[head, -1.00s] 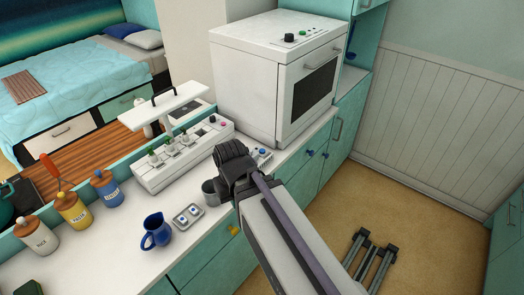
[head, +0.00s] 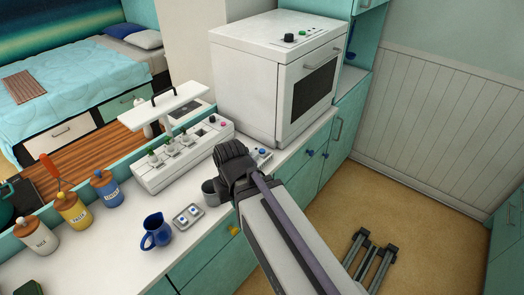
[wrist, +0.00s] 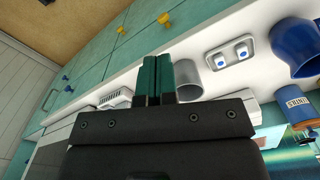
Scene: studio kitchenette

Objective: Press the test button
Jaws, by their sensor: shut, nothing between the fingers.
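My gripper's green fingers (wrist: 158,72) are shut together and empty in the wrist view. In the head view my black wrist hides the fingertips. A long white unit (head: 185,152) on the counter has small plants and a row of knobs or buttons, some pink and dark, at its right end. A small pale device (head: 263,154) with a coloured button is partly hidden behind my wrist; a small white slotted device (wrist: 115,98) shows left of the fingers. I cannot read which button is the test button.
A grey cup (head: 211,192) stands close beside my gripper. A blue jug (head: 155,232) and lidded jars (head: 73,210) stand farther left. A white oven (head: 275,75) with knobs stands behind right. Bare counter (head: 115,255) lies front left.

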